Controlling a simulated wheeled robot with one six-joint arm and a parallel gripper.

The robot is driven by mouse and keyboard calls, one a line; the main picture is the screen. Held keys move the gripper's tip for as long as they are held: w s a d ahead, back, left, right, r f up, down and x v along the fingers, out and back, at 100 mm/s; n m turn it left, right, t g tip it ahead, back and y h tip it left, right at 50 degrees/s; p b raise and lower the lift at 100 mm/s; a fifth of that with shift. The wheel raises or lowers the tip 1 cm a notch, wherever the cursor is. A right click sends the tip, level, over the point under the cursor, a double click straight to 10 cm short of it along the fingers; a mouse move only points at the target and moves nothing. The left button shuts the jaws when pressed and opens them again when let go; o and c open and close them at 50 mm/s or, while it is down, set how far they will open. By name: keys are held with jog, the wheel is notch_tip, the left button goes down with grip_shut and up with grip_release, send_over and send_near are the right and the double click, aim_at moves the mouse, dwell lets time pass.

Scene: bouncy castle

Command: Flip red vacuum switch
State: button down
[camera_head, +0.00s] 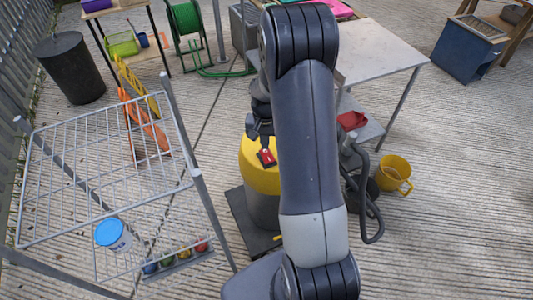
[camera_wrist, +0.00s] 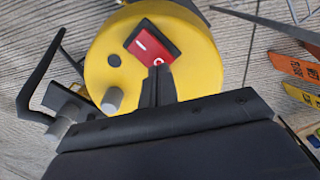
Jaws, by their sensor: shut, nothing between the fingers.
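The red switch (camera_wrist: 151,45) is a rocker in a black frame on the yellow top of the vacuum (camera_wrist: 101,60). It bears a white bar at its upper left and a white ring at its lower right. In the wrist view my gripper (camera_wrist: 157,72) is shut and empty, with its fingertips at the ring end of the rocker. I cannot tell whether they touch it. In the head view the red switch (camera_head: 266,158) shows just below my gripper (camera_head: 264,143), and my arm hides the right part of the vacuum (camera_head: 262,178).
A white wire rack (camera_head: 105,180) with a blue-lidded tub (camera_head: 112,234) stands left. A table (camera_head: 375,50) is behind at right. A yellow bucket (camera_head: 394,173) stands right of the vacuum. Orange and yellow signs (camera_head: 143,120) stand behind the rack. Concrete is clear at lower right.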

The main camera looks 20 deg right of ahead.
jog(key=shift+f+b, duration=0.85)
jog(key=shift+f, duration=0.2)
dwell(0.6)
jog(key=shift+r, duration=0.1)
jog(key=shift+r+p, duration=2.35)
jog(key=shift+r, duration=1.1)
jog(key=shift+f, duration=0.15)
